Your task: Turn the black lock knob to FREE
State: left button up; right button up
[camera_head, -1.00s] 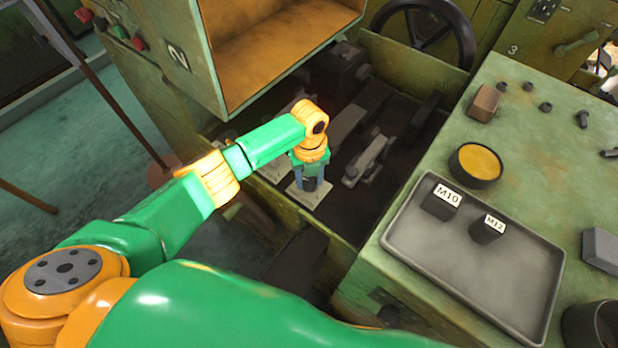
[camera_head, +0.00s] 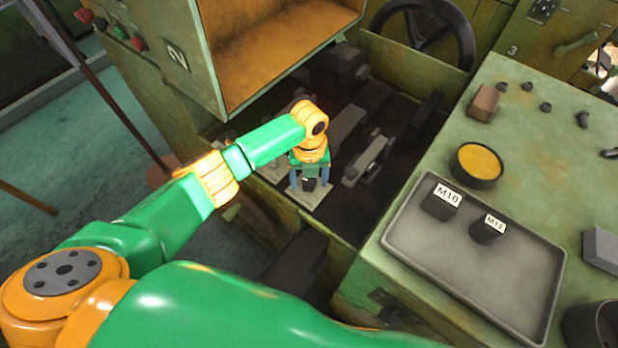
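My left gripper (camera_head: 309,182) points down inside the machine bay, over a small pale plate (camera_head: 311,198). Its two bluish fingers stand apart, one on each side of a small black knob (camera_head: 309,185). A gap seems to show between the knob and each finger, so the gripper looks open around it. The knob's top is partly hidden by the gripper, and I cannot read any FREE marking or its setting. My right gripper is not in view.
A grey linkage (camera_head: 367,158) lies just right of the gripper. An open orange-lined cabinet (camera_head: 270,45) overhangs the bay. A black handwheel (camera_head: 425,30) is behind. A grey tray (camera_head: 490,285) with M10 and M12 bins sits on the green bench at right.

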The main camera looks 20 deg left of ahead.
aim_at(309, 181)
pick_arm(q)
jog(key=shift+r, duration=0.1)
notch_tip(309, 181, up, 7)
dwell(0.5)
